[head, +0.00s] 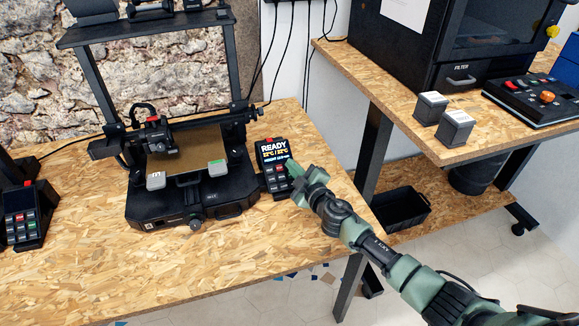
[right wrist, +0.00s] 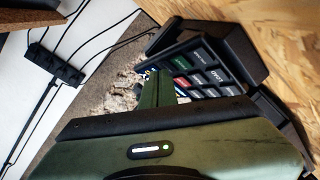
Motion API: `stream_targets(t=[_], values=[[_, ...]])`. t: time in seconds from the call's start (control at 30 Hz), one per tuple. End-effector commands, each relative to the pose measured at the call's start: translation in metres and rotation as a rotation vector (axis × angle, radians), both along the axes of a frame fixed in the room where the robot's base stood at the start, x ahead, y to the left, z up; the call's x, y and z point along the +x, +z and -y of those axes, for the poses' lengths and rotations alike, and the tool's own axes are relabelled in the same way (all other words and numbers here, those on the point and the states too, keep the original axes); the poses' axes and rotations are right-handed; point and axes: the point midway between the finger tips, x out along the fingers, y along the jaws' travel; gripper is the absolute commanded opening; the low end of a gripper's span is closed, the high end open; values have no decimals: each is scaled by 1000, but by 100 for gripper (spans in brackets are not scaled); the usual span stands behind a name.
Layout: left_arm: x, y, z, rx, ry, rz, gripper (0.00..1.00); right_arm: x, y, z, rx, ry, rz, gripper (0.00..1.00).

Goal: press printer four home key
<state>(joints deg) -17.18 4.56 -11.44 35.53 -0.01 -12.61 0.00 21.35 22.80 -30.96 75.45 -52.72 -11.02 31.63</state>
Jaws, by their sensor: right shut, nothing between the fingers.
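A black open-frame printer (head: 190,205) stands on the wooden bench in the head view. Its control panel (head: 272,177) sits at its right, with a lit screen reading READY above a small keypad. The right wrist view shows the keypad (right wrist: 205,72) from close up, tilted, with red, green and dark keys; I cannot make out which is the home key. My right gripper (head: 296,170) is shut and empty at the keypad's right side. Its fingertips (right wrist: 160,82) overlap the keypad's edge in the wrist view; I cannot tell whether they touch a key. My left gripper is out of view.
Another control panel (head: 24,215) stands at the far left. Two grey blocks (head: 431,107) and a black button box (head: 535,97) lie on the right table beside a dark cabinet (head: 450,45). The bench front is clear. A power strip (right wrist: 55,65) hangs among cables.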

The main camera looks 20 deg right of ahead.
Motion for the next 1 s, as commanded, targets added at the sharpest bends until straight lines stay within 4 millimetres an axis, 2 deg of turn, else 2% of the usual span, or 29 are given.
stream_targets(t=[0.4,0.73,1.0], values=[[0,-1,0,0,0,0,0,1,-1,0,0,0,0,0],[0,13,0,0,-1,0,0,-8,11,0,1,0,-1,0],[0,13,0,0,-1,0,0,-9,10,1,1,-1,-1,0]])
